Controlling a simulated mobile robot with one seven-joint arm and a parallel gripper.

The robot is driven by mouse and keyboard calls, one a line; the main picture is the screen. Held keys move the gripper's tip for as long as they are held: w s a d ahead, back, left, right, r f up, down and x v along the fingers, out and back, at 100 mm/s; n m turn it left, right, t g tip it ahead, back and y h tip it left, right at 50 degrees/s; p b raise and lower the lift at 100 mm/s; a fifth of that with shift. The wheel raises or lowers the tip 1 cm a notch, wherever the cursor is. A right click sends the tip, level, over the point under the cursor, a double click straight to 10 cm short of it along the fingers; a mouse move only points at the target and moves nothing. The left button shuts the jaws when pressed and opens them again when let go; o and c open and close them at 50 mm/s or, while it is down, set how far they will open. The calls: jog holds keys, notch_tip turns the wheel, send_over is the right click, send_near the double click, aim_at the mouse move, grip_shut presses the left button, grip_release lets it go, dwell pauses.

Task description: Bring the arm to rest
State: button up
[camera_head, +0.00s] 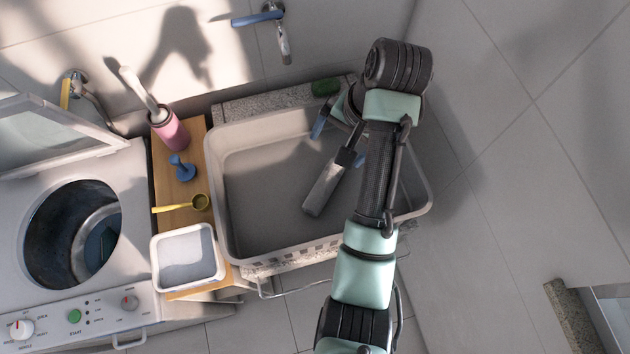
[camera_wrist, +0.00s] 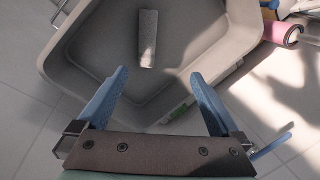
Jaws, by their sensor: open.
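My gripper (camera_head: 340,143) is over the far right part of the large grey sink basin (camera_head: 228,205), partly hidden by my own arm. In the wrist view, its two blue fingers are spread wide apart, and my gripper (camera_wrist: 159,74) holds nothing between them. A long grey bar-like object (camera_head: 325,188) shows in the basin. In the wrist view, the grey bar (camera_wrist: 148,40) lies beyond the fingertips, apart from them. My arm reaches over the basin's right side.
Left of the basin, a wooden board (camera_head: 198,133) bears a pink cup (camera_head: 171,131) with a brush, a blue knob-like item (camera_head: 181,168), a yellow spoon (camera_head: 178,207) and a white tub (camera_head: 155,270). A washer (camera_head: 60,285) stands further left. A blue-handled tap (camera_head: 258,18) is behind. A green item (camera_head: 325,87) sits on the back ledge.

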dwell(0.4)
jog(key=w+a+r+n+t+h+b, duration=0.1)
jog(key=w+r+n+t+b, duration=0.15)
jog(key=w+r+t, duration=0.75)
notch_tip(320, 180, up, 15)
jog(key=w+t+b, duration=0.1)
jog(key=w+t, duration=0.1)
jog(key=t, duration=0.2)
jog(key=s+r+n+t+b, duration=0.1)
jog(key=s+r+t, duration=0.3)
jog(key=r, duration=0.4)
jog(key=s+a+r+n+t+h, duration=0.1)
jog(key=s+r+t, duration=0.3)
jog(key=s+r, duration=0.3)
jog(key=s+a+r+n+t+b, duration=0.1)
jog(key=s+r+t, duration=0.3)
jog(key=r, duration=0.7)
jog(key=shift+s+b, duration=0.35)
jog(key=shift+s, duration=0.85)
